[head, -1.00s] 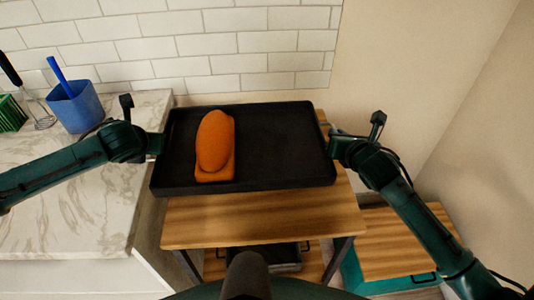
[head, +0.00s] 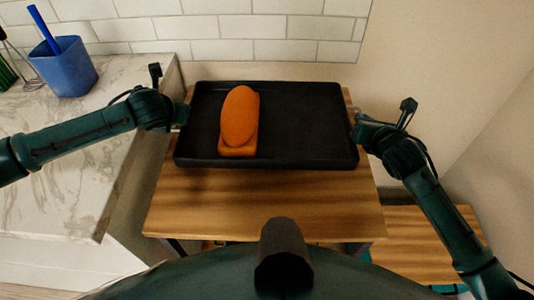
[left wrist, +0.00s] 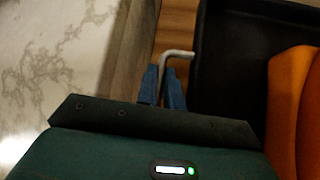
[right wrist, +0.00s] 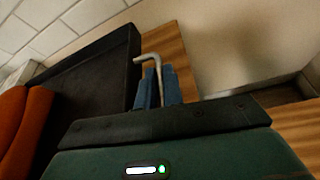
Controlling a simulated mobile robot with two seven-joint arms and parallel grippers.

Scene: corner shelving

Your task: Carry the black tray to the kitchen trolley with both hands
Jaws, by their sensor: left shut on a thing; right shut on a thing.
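The black tray (head: 300,130) is held level between my two arms, over the wooden top of the kitchen trolley (head: 270,205). An orange loaf-shaped thing (head: 239,120) lies on the tray's left half. My left gripper (left wrist: 163,88) is shut on the tray's left metal handle (left wrist: 178,54). My right gripper (right wrist: 157,88) is shut on the tray's right handle (right wrist: 150,58). Both grippers' blue fingers show in their wrist views. I cannot tell whether the tray's underside touches the wood, as it is hidden.
A marble counter (head: 80,160) stands left of the trolley, with a blue cup (head: 63,68) on it. A white tile wall (head: 230,30) is behind. A lower wooden surface (head: 425,240) lies at the right, by the plain wall. My body is close to the trolley's front.

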